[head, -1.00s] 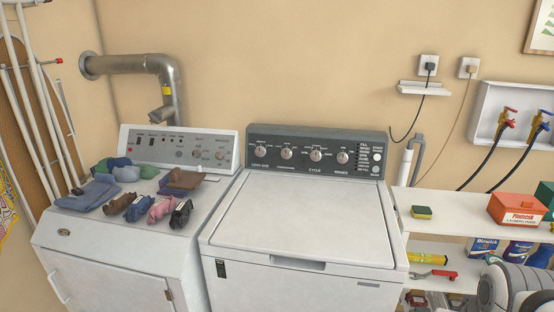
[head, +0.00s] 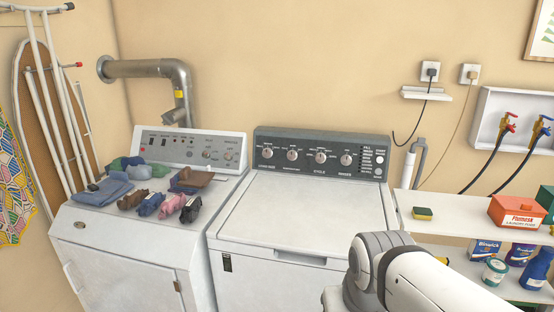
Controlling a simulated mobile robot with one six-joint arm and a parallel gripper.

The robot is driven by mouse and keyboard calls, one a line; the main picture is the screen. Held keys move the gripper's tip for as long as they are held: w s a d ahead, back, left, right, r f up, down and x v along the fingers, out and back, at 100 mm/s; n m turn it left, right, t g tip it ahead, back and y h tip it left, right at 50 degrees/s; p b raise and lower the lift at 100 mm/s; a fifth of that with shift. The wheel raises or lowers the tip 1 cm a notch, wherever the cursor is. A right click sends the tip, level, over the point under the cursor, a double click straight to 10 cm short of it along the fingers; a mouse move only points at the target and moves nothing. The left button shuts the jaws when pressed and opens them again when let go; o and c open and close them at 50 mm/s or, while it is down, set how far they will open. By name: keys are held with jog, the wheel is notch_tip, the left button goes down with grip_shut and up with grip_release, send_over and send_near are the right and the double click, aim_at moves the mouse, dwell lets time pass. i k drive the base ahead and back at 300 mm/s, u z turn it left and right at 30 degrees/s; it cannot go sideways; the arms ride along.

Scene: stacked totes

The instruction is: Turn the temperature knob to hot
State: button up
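The washer (head: 290,212) stands in the middle with its white lid shut. Its dark control panel (head: 300,139) carries a row of round silver knobs: a first knob (head: 267,153), a second (head: 292,155), a third (head: 320,157) and a fourth (head: 346,160). The labels are too small to tell surely which one is for temperature, and the pointer settings cannot be read. My white and grey arm shows at the lower right, in front of the washer's right front corner. My gripper is not in view.
A white shelf (head: 460,212) at right holds a sponge (head: 422,214) and an orange box (head: 515,212). The washer lid is clear.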

aim_at(292, 155)
jog(key=z, duration=0.05)
jog(key=i, duration=1)
jog(key=u, duration=0.05)
